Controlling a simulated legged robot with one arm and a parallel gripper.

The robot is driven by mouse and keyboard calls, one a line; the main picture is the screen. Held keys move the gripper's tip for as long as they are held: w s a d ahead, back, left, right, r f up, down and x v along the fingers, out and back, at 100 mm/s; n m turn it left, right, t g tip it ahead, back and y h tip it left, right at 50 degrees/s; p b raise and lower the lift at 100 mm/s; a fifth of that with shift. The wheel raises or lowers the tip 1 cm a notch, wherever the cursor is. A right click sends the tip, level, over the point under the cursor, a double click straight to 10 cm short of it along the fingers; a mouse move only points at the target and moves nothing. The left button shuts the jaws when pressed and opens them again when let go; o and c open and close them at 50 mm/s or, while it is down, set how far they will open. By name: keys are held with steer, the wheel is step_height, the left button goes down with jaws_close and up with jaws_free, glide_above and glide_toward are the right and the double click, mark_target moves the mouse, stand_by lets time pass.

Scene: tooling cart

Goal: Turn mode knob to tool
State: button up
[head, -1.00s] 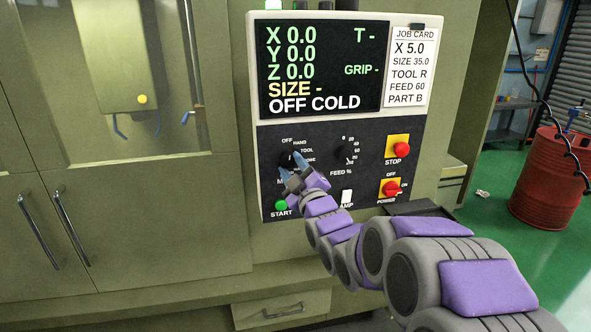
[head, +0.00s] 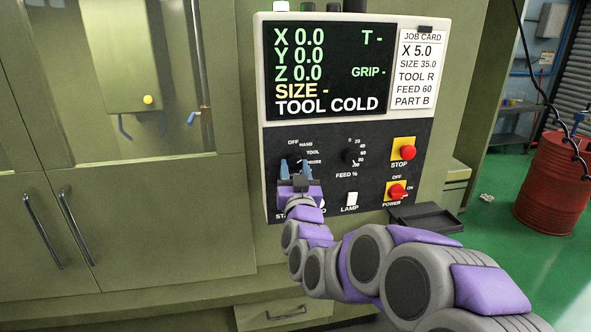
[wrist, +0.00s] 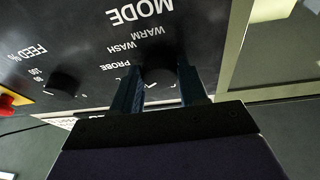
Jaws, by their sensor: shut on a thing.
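The black mode knob (head: 294,159) is on the dark control panel, with OFF, HAND, TOOL and PROBE printed around it. My gripper (head: 293,168) is shut on it, one blue-grey finger on each side. The wrist view shows the knob (wrist: 160,73) as a dark shape between the fingers, next to the upside-down MODE, WARM, WASH and PROBE labels. My gripper covers the lower labels and the START button.
The feed knob (head: 349,157) is right of the mode knob, and the white lamp switch (head: 351,199) is below it. The red STOP button (head: 407,152) and red power switch (head: 397,191) are farther right. A dark tray (head: 425,217) juts out below the panel's right side.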

steer(key=shift+a+r+m+h, duration=0.15)
steer(key=shift+m+h, duration=0.1)
steer(key=shift+m, duration=0.45)
steer(key=shift+d+r+m+h, duration=0.15)
steer(key=shift+m+h, duration=0.1)
steer(key=shift+m, duration=0.45)
steer(key=shift+a, duration=0.1)
steer(key=o, duration=1)
steer(key=shift+f, duration=0.2)
steer(key=shift+o, duration=0.2)
steer(key=shift+s, duration=0.1)
steer(key=b+v, duration=1.2)
steer(key=v, duration=0.5)
steer(key=shift+a, duration=0.15)
